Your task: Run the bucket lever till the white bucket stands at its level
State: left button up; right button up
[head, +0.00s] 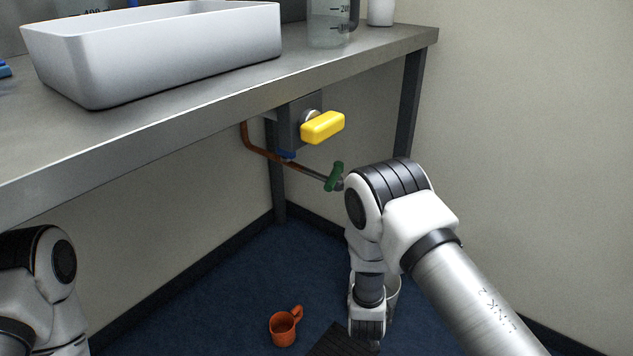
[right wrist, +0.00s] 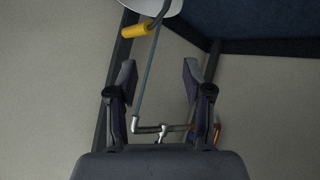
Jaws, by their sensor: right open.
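A white rounded thing, apparently the bucket (right wrist: 160,5), is cut off by the top edge of the right wrist view. A yellow grip (right wrist: 135,30) and a thin grey rod (right wrist: 149,75) show beside it. In the head view, part of a pale container (head: 393,292) shows behind my right arm. A yellow handle (head: 322,126) sits on a dark bracket under the table. A green handle (head: 333,176) is on the pipe below it. I cannot tell which is the bucket lever. My right gripper (right wrist: 157,74) is open, the rod passing between its fingers in the picture; contact is unclear.
The steel table (head: 355,58) carries a white basin (head: 150,58) and a clear jug (head: 328,25). A copper pipe (head: 252,143) runs underneath. An orange mug (head: 284,327) stands on the blue floor near a black ribbed object (head: 333,341). Table legs and walls bound the space.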

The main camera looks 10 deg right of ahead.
aim_at(326, 190)
jog(key=w+a+r+m+t+h, duration=0.1)
jog(key=w+a+r, duration=0.1)
jog(key=w+r, duration=0.3)
jog(key=w+a+r+m+t+h, duration=0.1)
jog(key=w+a+r+t+h, duration=0.1)
jog(key=w+r, duration=0.4)
jog(key=w+a+r+m+t+h, duration=0.1)
jog(key=w+a+r+t+h, duration=0.1)
jog(key=w+r, duration=0.4)
notch_tip(326, 190, up, 3)
jog(key=shift+m+b, duration=0.3)
jog(key=shift+b, duration=0.05)
jog(key=shift+w+d+r, duration=0.1)
jog(key=shift+w, duration=0.2)
jog(key=b+x, duration=0.3)
jog(key=x, duration=0.3)
jog(key=shift+w+d+b, duration=0.2)
jog(key=shift+w+b, duration=0.15)
jog(key=shift+w+d, duration=0.1)
jog(key=shift+w, duration=0.05)
jog(key=shift+r, duration=0.15)
grip_shut()
